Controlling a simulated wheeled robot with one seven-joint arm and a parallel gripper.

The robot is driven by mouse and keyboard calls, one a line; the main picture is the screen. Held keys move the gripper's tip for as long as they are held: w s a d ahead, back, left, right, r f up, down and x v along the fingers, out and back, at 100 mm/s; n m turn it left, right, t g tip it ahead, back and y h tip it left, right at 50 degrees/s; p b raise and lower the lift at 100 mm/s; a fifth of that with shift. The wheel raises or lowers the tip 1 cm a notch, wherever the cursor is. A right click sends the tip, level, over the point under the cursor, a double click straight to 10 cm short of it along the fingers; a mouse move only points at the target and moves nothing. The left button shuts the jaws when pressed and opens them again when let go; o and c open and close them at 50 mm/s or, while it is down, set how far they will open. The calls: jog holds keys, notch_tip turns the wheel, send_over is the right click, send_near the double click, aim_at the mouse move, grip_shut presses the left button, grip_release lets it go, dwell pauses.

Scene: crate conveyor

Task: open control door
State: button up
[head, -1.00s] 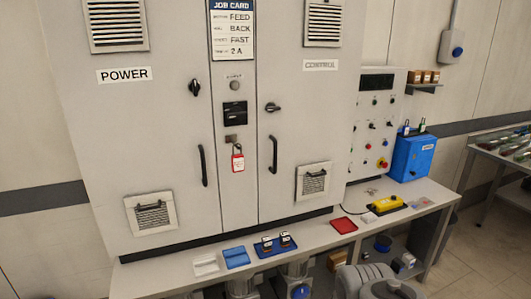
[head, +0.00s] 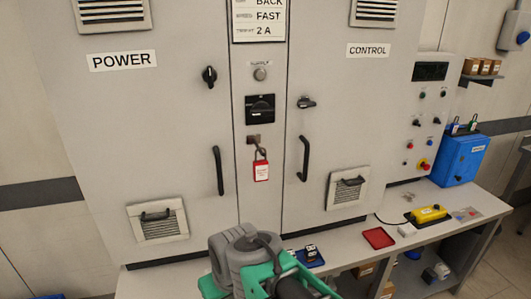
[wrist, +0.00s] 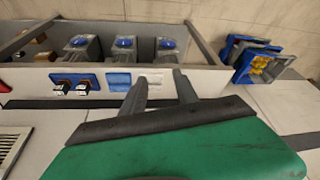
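The control door (head: 345,120) is the right-hand grey door of the cabinet, labelled CONTROL. It looks closed. It has a black vertical handle (head: 304,158) near its left edge and a black turn-latch (head: 306,102) above, its lever lying roughly level. A red padlock (head: 261,171) hangs on the centre strip, under a black rotary switch (head: 260,109). My green and grey arm shows at the bottom of the head view, below the doors. In the wrist view my gripper (wrist: 160,77) has two grey fingers apart with nothing held, over the bench.
The power door (head: 140,130) is on the left, also closed. The bench (head: 340,247) below holds a red tray (head: 379,238), a yellow pendant (head: 429,214) and a blue tray (wrist: 76,82) with small parts. A blue box (head: 460,160) stands at the right.

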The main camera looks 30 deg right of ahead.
jog(key=w+d+r+t+p, duration=0.2)
jog(key=w+d+r+t, duration=0.15)
jog(key=w+d, duration=0.4)
jog(key=m+t+h+p, duration=0.4)
jog(key=m+t+h, duration=0.2)
jog(key=t+h, duration=0.25)
send_near(307, 161)
jog(key=x, duration=0.3)
jog(key=p+x, duration=0.3)
jog(key=x, duration=0.4)
jog(key=shift+r, duration=0.15)
jog(key=shift+w+d, duration=0.15)
jog(key=shift+w, duration=0.25)
grip_shut()
